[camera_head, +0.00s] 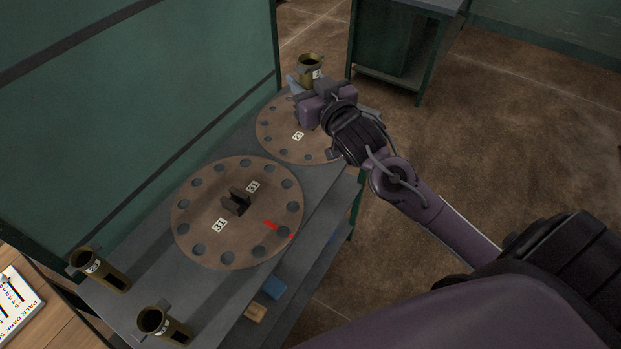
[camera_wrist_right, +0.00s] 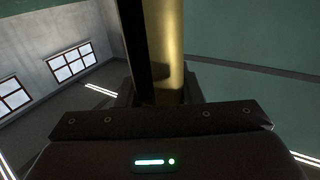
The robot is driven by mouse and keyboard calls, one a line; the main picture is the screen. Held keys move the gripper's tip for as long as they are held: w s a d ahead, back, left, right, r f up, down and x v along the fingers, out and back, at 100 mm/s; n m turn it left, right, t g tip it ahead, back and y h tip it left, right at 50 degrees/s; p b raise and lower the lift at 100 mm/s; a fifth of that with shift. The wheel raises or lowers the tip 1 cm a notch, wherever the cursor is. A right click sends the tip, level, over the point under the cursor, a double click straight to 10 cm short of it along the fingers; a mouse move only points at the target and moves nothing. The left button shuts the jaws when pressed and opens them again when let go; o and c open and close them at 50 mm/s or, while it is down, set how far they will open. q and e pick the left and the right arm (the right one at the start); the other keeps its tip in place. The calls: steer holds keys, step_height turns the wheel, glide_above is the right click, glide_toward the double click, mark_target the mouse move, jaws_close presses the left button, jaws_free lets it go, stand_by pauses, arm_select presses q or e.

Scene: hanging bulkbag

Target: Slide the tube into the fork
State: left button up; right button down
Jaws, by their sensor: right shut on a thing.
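The tube (camera_head: 310,68) is a short olive-brass cylinder with a dark open top and a white label, at the far end of the bench. My right gripper (camera_head: 297,88) is shut on it. In the right wrist view the brass tube (camera_wrist_right: 164,50) stands in front of the gripper's palm. A dark two-pronged fork (camera_head: 236,202) rises from the middle of the near round brown disc, between two "31" labels. The far disc (camera_head: 270,125) has a white label too; its middle is partly hidden by my right gripper and arm. My left gripper is not in view.
Two similar brass tubes, one at the left (camera_head: 99,270) and one nearer (camera_head: 163,326), stand at the bench's near end. The near disc (camera_head: 200,205) has a ring of holes and red marks. A green wall (camera_head: 140,90) borders the bench. Blue and tan blocks lie below.

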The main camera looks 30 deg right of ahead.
step_height(320, 180, down, 20)
steer(key=p, duration=0.4)
steer(key=shift+r, duration=0.25)
steer(key=shift+f, duration=0.2)
steer(key=c, duration=1)
jaws_free()
